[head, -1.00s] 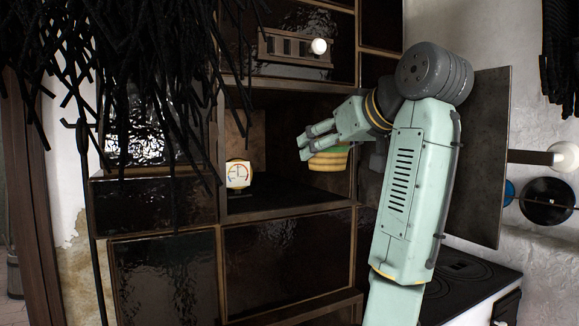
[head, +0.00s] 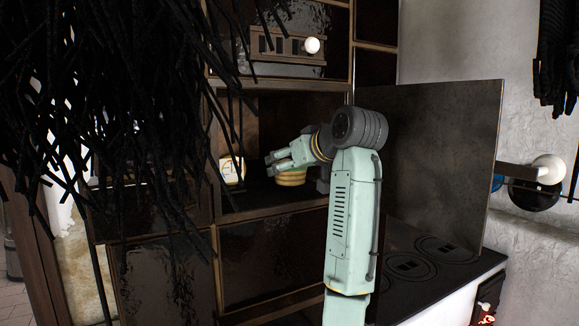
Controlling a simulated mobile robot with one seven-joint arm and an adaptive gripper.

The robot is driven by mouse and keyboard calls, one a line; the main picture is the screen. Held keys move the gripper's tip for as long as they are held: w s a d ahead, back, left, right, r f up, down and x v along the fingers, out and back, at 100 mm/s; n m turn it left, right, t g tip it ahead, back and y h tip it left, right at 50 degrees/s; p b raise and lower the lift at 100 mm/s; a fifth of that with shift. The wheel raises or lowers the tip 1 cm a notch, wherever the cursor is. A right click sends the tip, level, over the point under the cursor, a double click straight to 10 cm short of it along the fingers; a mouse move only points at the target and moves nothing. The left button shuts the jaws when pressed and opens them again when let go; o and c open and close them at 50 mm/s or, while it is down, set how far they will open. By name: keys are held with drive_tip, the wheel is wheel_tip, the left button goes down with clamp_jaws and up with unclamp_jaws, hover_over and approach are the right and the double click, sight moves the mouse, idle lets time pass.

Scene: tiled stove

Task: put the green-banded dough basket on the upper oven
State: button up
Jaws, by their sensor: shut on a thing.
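The dough basket (head: 291,178) is a round, straw-yellow, ridged basket inside the open niche of the tiled stove. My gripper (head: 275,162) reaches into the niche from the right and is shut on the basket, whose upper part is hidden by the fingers. The green band cannot be made out clearly now. The upper oven (head: 240,207) appears to be this dark niche; its floor lies just below the basket. I cannot tell whether the basket touches the floor.
A small dial clock (head: 232,170) stands at the niche's left front, left of my gripper. A large dark panel (head: 445,150) stands right of my arm, above a black hob (head: 435,262). Black hanging strands (head: 120,110) cover the left side.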

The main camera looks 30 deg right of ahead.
drive_tip(key=shift+w+f+p, duration=0.2)
drive_tip(key=shift+f+p, duration=0.25)
drive_tip(key=shift+f, duration=0.15)
drive_tip(key=shift+f, duration=0.2)
drive_tip(key=o, duration=1.4)
drive_tip(key=shift+r, duration=0.1)
drive_tip(key=b+v, duration=0.4)
drive_tip(key=v, duration=0.8)
